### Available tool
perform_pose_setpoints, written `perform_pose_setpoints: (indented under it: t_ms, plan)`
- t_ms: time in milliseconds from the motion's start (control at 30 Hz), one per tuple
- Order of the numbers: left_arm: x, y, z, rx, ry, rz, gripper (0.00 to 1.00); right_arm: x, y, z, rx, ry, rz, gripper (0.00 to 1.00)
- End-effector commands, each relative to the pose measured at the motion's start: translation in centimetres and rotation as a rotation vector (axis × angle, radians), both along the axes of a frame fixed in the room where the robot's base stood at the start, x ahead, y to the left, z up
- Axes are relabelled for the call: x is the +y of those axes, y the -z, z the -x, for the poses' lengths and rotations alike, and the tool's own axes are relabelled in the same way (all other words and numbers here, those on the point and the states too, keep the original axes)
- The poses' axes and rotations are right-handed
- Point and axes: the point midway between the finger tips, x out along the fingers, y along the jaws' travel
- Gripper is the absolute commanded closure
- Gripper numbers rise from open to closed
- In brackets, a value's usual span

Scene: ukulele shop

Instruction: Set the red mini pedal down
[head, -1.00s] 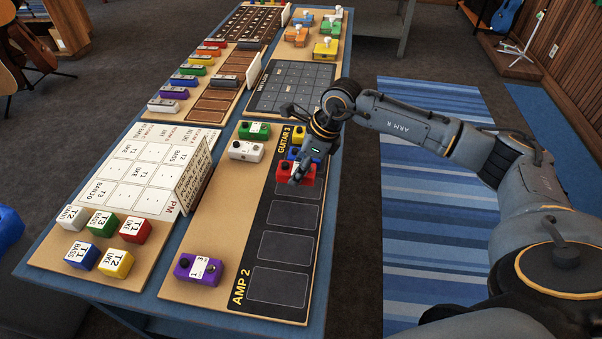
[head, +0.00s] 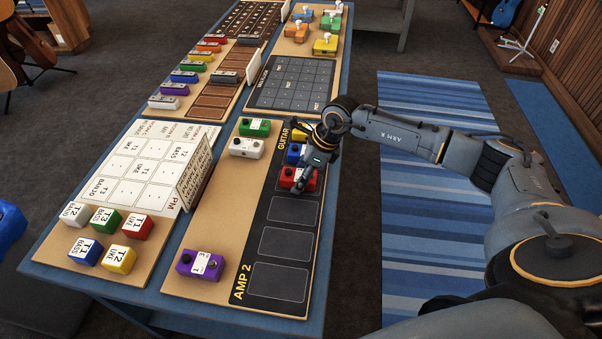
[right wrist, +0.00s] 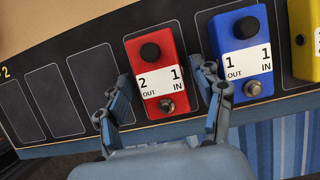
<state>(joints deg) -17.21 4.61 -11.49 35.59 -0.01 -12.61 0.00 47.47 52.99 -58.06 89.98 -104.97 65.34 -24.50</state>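The red mini pedal (head: 298,178) is on or just above the dark slotted strip, beside the blue pedal; any small gap beneath it is hidden. In the right wrist view the red mini pedal (right wrist: 157,72) looks upright, with its white label facing up. My right gripper (head: 304,181) comes from above with one finger on each side of it. My left gripper is not in view.
The blue pedal (right wrist: 242,55) stands close beside the right finger. Empty slots (head: 285,243) lie on the near side. A white pedal (head: 246,147), green pedal (head: 254,127) and purple pedal (head: 201,264) stand on the same board. An upright card (head: 195,182) stands to the left.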

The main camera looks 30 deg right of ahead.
Motion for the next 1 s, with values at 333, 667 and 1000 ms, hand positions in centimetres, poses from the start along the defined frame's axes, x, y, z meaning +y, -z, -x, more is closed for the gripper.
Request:
perform_pose_setpoints:
  t_ms: [333,667,1000]
  plan:
    - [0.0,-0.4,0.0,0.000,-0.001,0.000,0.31,0.0,-0.5,0.0,0.000,0.000,0.000,0.31]
    - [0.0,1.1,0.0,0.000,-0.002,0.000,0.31,-2.0,-5.8,1.3,-0.006,0.001,0.002,0.31]
    - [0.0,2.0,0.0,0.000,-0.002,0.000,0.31,-3.5,-10.8,2.6,-0.001,0.001,0.001,0.31]
